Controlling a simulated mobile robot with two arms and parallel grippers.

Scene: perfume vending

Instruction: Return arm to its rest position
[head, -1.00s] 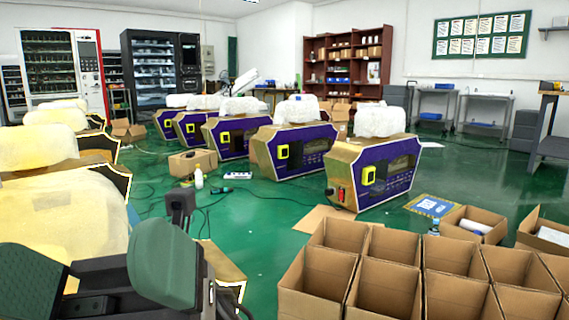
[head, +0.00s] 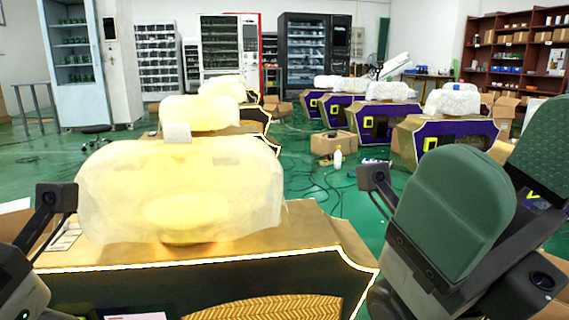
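My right gripper (head: 508,150) fills the lower right of the head view. Its two broad green fingers stand up with a gap between them, and nothing shows between them. Its small dark camera bracket stands to their left. Only the dark bracket and part of the grey wrist of my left arm show at the lower left edge. The fingers of my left gripper are outside the picture. Between the two arms stands a gold-trimmed machine (head: 310,232) with a pale yellow wrapped bundle (head: 185,195) on top. I cannot tell any contact between the arms and the machine.
Several similar machines stand in rows behind, including a purple one (head: 460,130) at right. A cardboard box (head: 332,143) and a white bottle (head: 337,159) are on the green floor (head: 335,190), among dark cables. Vending cabinets (head: 312,50) line the back wall.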

